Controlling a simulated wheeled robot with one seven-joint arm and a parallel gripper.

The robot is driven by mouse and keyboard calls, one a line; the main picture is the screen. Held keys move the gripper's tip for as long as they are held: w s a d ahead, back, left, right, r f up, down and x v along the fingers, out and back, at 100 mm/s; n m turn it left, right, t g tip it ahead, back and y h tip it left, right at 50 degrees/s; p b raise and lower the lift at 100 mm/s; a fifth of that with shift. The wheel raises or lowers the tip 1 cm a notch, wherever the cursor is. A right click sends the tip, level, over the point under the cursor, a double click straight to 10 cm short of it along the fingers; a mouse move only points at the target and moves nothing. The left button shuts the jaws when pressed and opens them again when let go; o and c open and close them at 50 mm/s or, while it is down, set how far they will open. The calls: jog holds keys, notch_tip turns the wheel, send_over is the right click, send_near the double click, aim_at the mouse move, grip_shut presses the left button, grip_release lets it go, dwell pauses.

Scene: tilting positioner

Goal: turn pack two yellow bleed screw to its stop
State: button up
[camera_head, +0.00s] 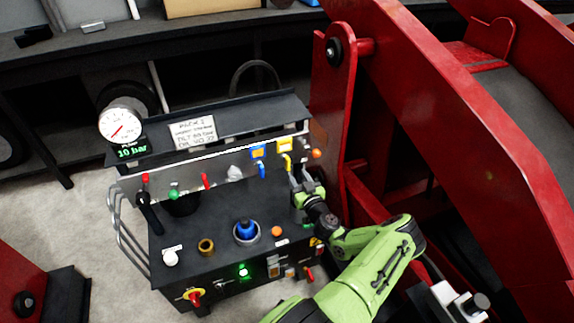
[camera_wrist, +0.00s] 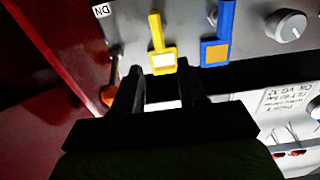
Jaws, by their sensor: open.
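The pack (camera_head: 215,215) is a dark console with a sign board at its back. The yellow part (camera_head: 287,161) that I take for the bleed screw hangs on its grey back panel, below a yellow-framed plate. In the wrist view the yellow part (camera_wrist: 157,30) is a narrow bar with a square pale-centred plate at its end. My gripper (camera_wrist: 162,80) is open and empty, its two fingers spread on either side of the line to that plate. The fingertips lie close to it; contact cannot be told. In the head view my gripper (camera_head: 302,178) partly blocks the panel's right end.
A similar blue bar (camera_wrist: 225,20) hangs beside the yellow one, with a grey knob (camera_wrist: 286,25) past it. An orange knob (camera_head: 316,154) is at the panel's right end. A red steel frame (camera_head: 335,110) stands close on the right. A gauge (camera_head: 121,124) shows 10 bar.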

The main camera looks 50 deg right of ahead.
aim_at(289, 162)
jog(key=b+x, duration=0.1)
jog(key=x, duration=0.7)
jog(key=shift+w+d+b, duration=0.1)
jog(key=shift+b, duration=0.2)
grip_shut()
